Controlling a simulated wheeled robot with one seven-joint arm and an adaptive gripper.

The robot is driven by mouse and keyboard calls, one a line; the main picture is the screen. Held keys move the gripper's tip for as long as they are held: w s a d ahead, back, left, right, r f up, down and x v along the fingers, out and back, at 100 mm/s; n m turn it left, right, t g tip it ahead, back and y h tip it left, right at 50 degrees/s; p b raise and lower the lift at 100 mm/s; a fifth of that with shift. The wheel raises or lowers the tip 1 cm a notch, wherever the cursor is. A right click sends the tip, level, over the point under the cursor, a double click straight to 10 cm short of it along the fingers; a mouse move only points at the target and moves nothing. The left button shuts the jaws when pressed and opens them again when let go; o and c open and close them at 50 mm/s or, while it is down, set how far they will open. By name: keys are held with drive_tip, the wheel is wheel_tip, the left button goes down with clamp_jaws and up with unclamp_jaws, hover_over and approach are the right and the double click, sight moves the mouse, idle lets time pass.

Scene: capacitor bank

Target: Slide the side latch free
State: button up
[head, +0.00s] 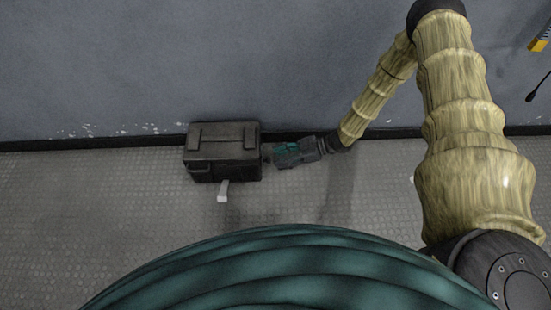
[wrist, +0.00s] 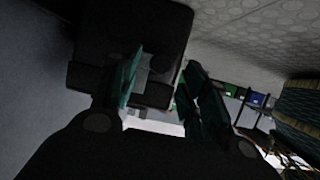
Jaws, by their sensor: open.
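A dark box (head: 222,158) with a lid stands on the floor against the wall in the head view. A pale tab (head: 223,192) sticks out low from its front. My gripper (head: 272,155) is at the box's right side, jaws towards it. In the wrist view the box's dark side (wrist: 130,30) fills the upper middle, with a small grey piece (wrist: 152,80) on it, which may be the side latch. My gripper's teal fingers (wrist: 160,85) are apart, one on each side of that piece. I cannot tell whether they touch it.
A grey wall (head: 180,60) with a black skirting strip runs behind the box. The patterned floor (head: 90,215) is clear to the left and in front. A yellow item (head: 540,42) hangs on the wall at the far right.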

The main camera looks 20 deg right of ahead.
drive_tip(key=v, duration=0.8)
drive_tip(key=shift+d, duration=0.35)
drive_tip(key=shift+r, duration=0.15)
drive_tip(key=shift+a, duration=0.1)
drive_tip(key=s+a+m+t+h+p, duration=0.1)
drive_tip(key=s+a+m+h+p, duration=0.35)
drive_tip(key=s+a+m, duration=0.4)
drive_tip(key=s+d+r+m+g+h+p, duration=0.1)
drive_tip(key=s+r+m+g+h+p, duration=0.2)
drive_tip(key=s, duration=0.8)
drive_tip(key=s+d+r+m+g+h+p, duration=0.15)
drive_tip(key=s+m+h, duration=0.35)
drive_tip(key=s, duration=0.6)
wheel_tip(320, 180, up, 37)
drive_tip(key=n+p, duration=0.1)
drive_tip(key=p, duration=3.6)
drive_tip(key=shift+s+a, duration=0.15)
drive_tip(key=shift+a, duration=0.25)
